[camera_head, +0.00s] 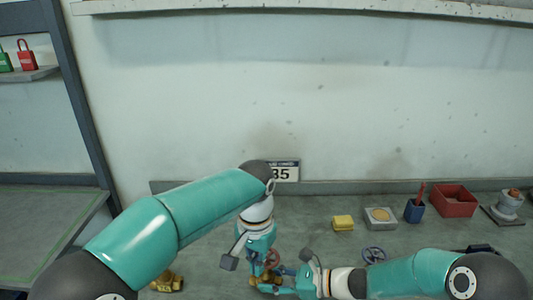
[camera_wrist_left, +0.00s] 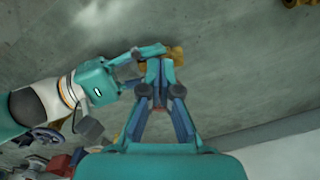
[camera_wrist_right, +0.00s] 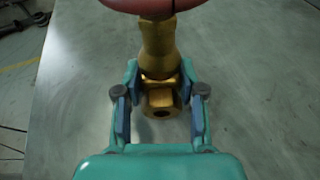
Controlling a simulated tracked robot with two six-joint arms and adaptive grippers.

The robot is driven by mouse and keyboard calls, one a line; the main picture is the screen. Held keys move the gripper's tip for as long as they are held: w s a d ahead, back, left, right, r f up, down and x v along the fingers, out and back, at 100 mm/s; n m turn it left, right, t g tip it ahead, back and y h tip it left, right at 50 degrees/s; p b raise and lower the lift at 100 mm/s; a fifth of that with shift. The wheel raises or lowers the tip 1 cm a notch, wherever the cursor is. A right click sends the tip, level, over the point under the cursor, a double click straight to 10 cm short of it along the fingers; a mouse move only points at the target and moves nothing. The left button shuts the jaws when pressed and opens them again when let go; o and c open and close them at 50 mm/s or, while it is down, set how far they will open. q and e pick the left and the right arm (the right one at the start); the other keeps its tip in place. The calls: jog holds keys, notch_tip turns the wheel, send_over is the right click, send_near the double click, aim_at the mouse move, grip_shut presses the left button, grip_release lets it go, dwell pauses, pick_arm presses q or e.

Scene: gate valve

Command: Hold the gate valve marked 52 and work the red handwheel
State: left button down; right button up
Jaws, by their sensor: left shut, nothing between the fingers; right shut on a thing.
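The brass gate valve (camera_wrist_right: 160,60) is between the fingers of my right gripper (camera_wrist_right: 160,80), which is shut on its body. The red handwheel (camera_wrist_right: 150,5) sits on the valve's stem at the top edge of the right wrist view. In the head view the red handwheel (camera_head: 273,257) shows small beside my left gripper (camera_head: 258,268). In the left wrist view my left gripper (camera_wrist_left: 160,62) is shut and empty, its fingertips close to the brass valve (camera_wrist_left: 176,55). Whether they touch the wheel cannot be told. No 52 marking is legible.
Another brass piece (camera_head: 168,282) lies at the left. A dark handwheel (camera_head: 375,253) lies right of my grippers. A yellow block (camera_head: 343,222), a grey box (camera_head: 380,217), a blue cup (camera_head: 413,211) and a red bin (camera_head: 454,201) stand along the back. A wall sign (camera_head: 285,172) is partly hidden.

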pick_arm(q)
jog(key=shift+f, duration=0.45)
jog(key=shift+w, duration=0.15)
dwell(0.3)
jog(key=shift+w+a, duration=0.15)
dwell(0.4)
notch_tip(320, 180, up, 6)
jog(key=shift+s+a, duration=0.15)
jog(key=shift+s, duration=0.25)
dwell(0.5)
pick_arm(e)
jog(key=o, duration=0.9)
